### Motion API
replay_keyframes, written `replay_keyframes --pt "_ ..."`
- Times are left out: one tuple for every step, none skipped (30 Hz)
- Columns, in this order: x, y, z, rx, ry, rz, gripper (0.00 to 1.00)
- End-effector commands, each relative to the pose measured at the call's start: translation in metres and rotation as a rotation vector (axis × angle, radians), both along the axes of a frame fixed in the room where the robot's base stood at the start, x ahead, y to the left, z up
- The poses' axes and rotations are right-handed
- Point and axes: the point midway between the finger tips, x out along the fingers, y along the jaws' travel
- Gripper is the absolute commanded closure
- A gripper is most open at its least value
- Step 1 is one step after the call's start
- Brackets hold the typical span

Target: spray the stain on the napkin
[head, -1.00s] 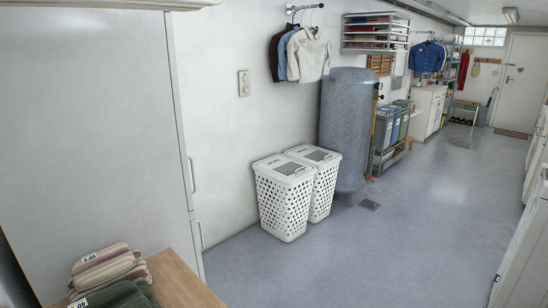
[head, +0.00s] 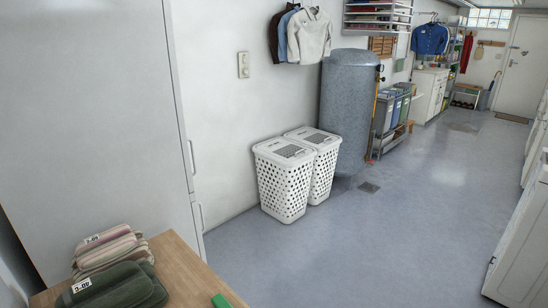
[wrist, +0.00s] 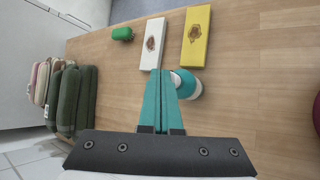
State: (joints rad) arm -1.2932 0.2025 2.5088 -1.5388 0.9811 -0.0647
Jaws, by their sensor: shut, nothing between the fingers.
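In the wrist view, a white folded cloth (wrist: 150,56) with a brown stain lies on the wooden table. A yellow folded cloth (wrist: 196,52) with a brown stain lies to its right. Either could be the napkin; I cannot tell which. My gripper (wrist: 161,72) is shut and empty above the table, pointing towards the cloths. Whether it touches the teal and white object is unclear.
A green object (wrist: 122,33) lies left of the white cloth, and shows at the table edge in the head view (head: 221,300). Folded striped towels (head: 108,249) and green towels (head: 118,289) lie at the table's left. A dark object (wrist: 317,113) is at the right edge.

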Motion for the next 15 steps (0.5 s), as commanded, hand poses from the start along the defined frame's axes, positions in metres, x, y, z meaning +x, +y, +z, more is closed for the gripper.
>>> replay_keyframes --pt "0.0 0.0 -0.001 0.0 0.0 0.0 1.0" --pt "0.0 0.0 -0.001 0.0 0.0 0.0 1.0" --pt "0.0 0.0 -0.002 0.0 0.001 -0.001 1.0" --pt "0.0 0.0 -0.002 -0.001 0.001 0.0 1.0" --pt "0.0 0.0 -0.002 -0.001 0.001 0.0 1.0" --pt "0.0 0.0 -0.003 -0.001 0.001 0.0 1.0" --pt "0.0 0.0 -0.003 -0.001 0.001 0.0 1.0" --pt "0.0 0.0 -0.003 -0.001 0.001 0.0 1.0" --pt "0.0 0.0 -0.003 0.0 0.001 -0.001 1.0" --pt "0.0 0.0 -0.002 0.0 0.0 0.0 1.0" --pt "0.0 0.0 0.0 0.001 -0.001 0.0 1.0" --pt "0.0 0.0 0.003 0.002 -0.001 -0.001 1.0" --pt "0.0 0.0 0.005 0.002 -0.001 -0.002 1.0" --pt "0.0 0.0 0.007 0.002 -0.001 -0.001 1.0" --pt "0.0 0.0 0.01 0.003 -0.001 -0.001 1.0"
